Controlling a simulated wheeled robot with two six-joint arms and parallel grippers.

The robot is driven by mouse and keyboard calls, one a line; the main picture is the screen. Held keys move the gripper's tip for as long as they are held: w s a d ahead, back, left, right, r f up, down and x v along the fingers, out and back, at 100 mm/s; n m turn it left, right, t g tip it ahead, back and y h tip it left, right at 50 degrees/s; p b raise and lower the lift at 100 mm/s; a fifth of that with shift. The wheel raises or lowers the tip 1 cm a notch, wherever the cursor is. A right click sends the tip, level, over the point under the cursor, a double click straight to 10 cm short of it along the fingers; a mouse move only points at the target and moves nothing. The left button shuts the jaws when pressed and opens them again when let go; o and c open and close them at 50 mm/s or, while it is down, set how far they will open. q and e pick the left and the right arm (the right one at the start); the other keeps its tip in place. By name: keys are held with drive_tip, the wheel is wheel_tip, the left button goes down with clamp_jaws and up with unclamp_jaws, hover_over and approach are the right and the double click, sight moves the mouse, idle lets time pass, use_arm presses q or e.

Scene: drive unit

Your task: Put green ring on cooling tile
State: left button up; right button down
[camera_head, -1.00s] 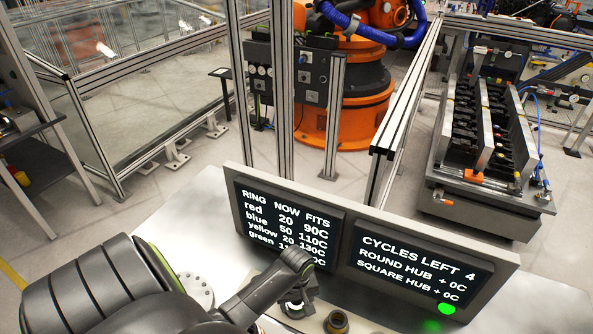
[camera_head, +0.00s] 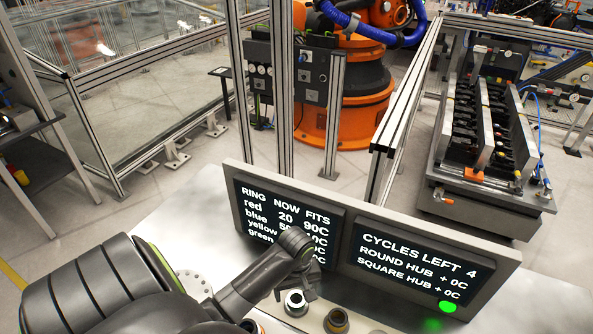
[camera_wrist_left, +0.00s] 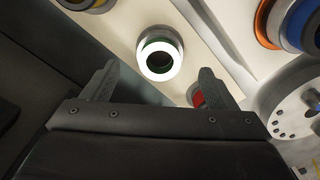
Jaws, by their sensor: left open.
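My left gripper (camera_wrist_left: 155,78) is open in the left wrist view, its two dark fingers apart. A round piece (camera_wrist_left: 160,57) with a bright white top face, a dark hole and a trace of green inside stands beyond the fingertips, between their lines and not gripped. I cannot tell for sure whether it is the green ring. In the head view a pale metallic round piece (camera_head: 295,303) stands beside my left wrist. I cannot make out which surface is the cooling tile. My right gripper is not in view.
A display panel (camera_head: 371,245) stands behind the work; my arm covers part of its green row. A brass-coloured hub (camera_head: 337,320) is to the right. The wrist view shows a grey flanged disc (camera_wrist_left: 292,105), an orange-edged ring (camera_wrist_left: 264,24), a blue ring (camera_wrist_left: 296,27) and a red piece (camera_wrist_left: 198,98).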

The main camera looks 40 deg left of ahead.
use_arm(q)
wheel_tip(320, 180, up, 6)
drive_tip(key=shift+r+b, duration=0.25)
drive_tip(key=shift+b, duration=0.05)
idle(0.6)
